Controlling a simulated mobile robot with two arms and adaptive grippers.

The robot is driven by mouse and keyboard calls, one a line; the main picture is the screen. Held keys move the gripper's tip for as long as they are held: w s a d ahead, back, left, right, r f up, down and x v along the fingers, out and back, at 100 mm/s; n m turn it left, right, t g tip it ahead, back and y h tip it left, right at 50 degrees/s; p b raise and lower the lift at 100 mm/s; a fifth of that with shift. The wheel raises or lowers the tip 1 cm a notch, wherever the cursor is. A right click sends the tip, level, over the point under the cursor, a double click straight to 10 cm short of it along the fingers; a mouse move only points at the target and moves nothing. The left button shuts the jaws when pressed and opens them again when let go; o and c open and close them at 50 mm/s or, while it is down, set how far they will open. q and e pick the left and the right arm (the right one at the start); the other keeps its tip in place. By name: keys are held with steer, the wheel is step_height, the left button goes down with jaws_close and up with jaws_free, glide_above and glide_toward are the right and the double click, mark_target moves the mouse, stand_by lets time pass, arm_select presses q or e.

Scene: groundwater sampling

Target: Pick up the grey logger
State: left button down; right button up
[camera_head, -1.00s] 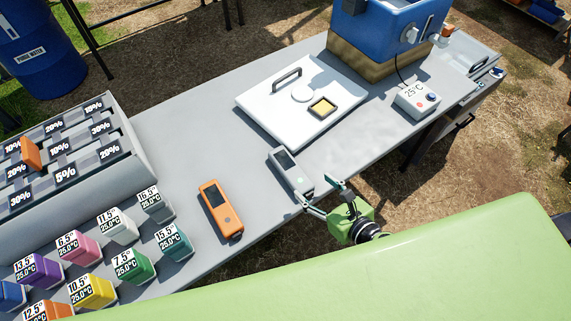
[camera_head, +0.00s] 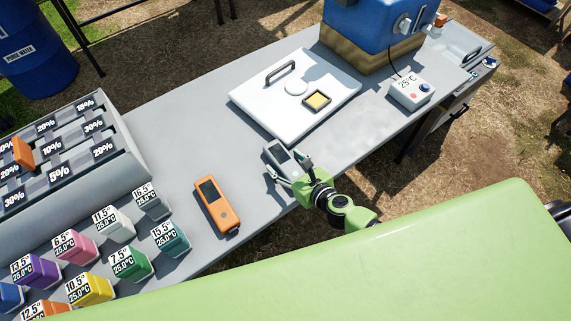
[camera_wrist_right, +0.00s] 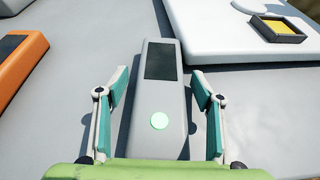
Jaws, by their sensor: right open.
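The grey logger (camera_head: 281,156) lies on the grey table near its front edge, between the orange device and the white lid. In the right wrist view the grey logger (camera_wrist_right: 160,95) shows its dark screen and a round green button. My right gripper (camera_head: 290,167) is open over the near end of the logger. In the right wrist view its fingers (camera_wrist_right: 160,85) stand on both sides of the logger, with a gap visible on each side. My left gripper is not in view.
An orange device (camera_head: 217,206) lies to the left of the logger. A white lid (camera_head: 295,92) with a handle lies behind it. Several coloured sample blocks and a grey rack (camera_head: 135,165) fill the left. A white 25°C box (camera_head: 411,91) stands to the right.

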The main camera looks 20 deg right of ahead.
steer(key=shift+w, duration=0.1)
steer(key=c, duration=1.2)
steer(key=shift+c, duration=0.2)
steer(key=shift+r, duration=0.1)
